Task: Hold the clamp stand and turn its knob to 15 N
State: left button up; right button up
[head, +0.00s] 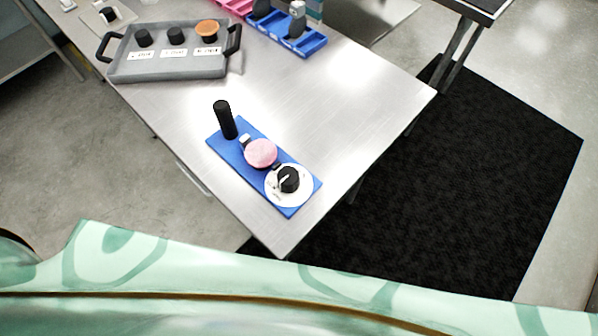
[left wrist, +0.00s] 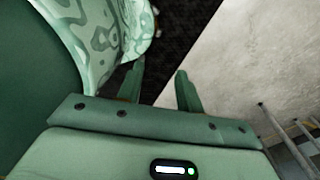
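The clamp stand has a blue base (head: 229,147) lying on the metal table near its front corner. A black upright post (head: 224,119) stands at its far left end, and a pink round piece (head: 261,153) sits in the middle. The black knob (head: 289,179) sits on a white dial (head: 279,198) at the near right end; the dial's markings are too small to read. My left gripper (left wrist: 158,84) shows in the left wrist view with its two fingers apart and nothing between them, away from the stand. My right gripper is in neither view.
A grey tray (head: 165,71) with dark knobs, an orange-topped piece (head: 207,31) and white labels stands at the far left of the table. A blue holder (head: 309,44) and pink holder (head: 236,7) are at the back. The table is clear right of the stand.

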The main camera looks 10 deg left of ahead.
aim_at(288, 178)
jog(key=j+z, duration=0.35)
jog(key=k+j+z, duration=0.1)
jog(key=j+z, duration=0.25)
jog(key=k+j+z, duration=0.1)
jog(key=j+z, duration=0.15)
jog(key=z, duration=0.15)
jog(key=k+j, duration=0.15)
jog(key=j, duration=0.15)
jog(key=k+j, duration=0.15)
jog(key=j, duration=0.15)
jog(key=k+j, duration=0.15)
jog(key=j, duration=0.2)
